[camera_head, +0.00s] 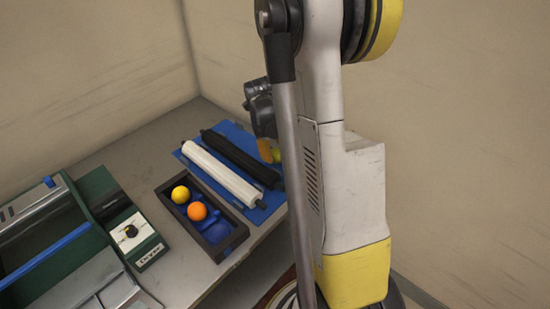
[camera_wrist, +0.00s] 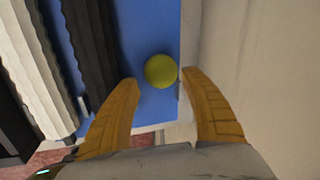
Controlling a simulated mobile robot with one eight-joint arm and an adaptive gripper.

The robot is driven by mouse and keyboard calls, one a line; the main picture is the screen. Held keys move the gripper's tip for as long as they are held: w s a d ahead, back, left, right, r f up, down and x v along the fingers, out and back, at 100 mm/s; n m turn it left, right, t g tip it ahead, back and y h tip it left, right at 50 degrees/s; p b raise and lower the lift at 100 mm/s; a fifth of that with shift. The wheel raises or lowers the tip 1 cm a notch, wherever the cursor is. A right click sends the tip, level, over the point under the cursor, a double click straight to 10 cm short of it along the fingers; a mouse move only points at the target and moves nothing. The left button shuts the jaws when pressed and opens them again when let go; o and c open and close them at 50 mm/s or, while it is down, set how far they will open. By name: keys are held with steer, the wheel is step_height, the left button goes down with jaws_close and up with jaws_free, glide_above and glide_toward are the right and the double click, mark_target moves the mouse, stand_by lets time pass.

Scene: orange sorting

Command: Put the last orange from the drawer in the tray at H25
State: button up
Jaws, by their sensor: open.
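My gripper (camera_head: 265,150) is at the far end of the blue mat, mostly hidden behind my arm in the head view. In the wrist view its two orange fingers (camera_wrist: 160,80) are open, one on each side of a yellow-green ball (camera_wrist: 160,71). The ball is near their tips; I cannot tell whether either finger touches it. The ball also shows partly in the head view (camera_head: 277,155). A dark open box (camera_head: 239,236) with blue hollows holds a yellow ball (camera_head: 180,194) and an orange ball (camera_head: 197,211). No H25 label is readable.
A white ribbed roller (camera_head: 220,174) and a black one (camera_head: 241,158) lie on the blue mat (camera_head: 190,157) beside the gripper. A pale wall or panel (camera_wrist: 240,40) is close to the right finger. A green machine (camera_head: 95,190) with a metal top stands at the left.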

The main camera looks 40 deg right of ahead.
mark_target(275, 152)
steer(key=b+x, duration=0.2)
steer(key=x, duration=0.2)
steer(key=shift+w+d+f, duration=0.1)
steer(key=shift+w+f, duration=0.05)
steer(key=shift+f, duration=0.2)
steer(key=shift+r, duration=0.1)
steer(key=c, duration=1)
step_height(275, 152, up, 10)
steer(key=p, duration=0.4)
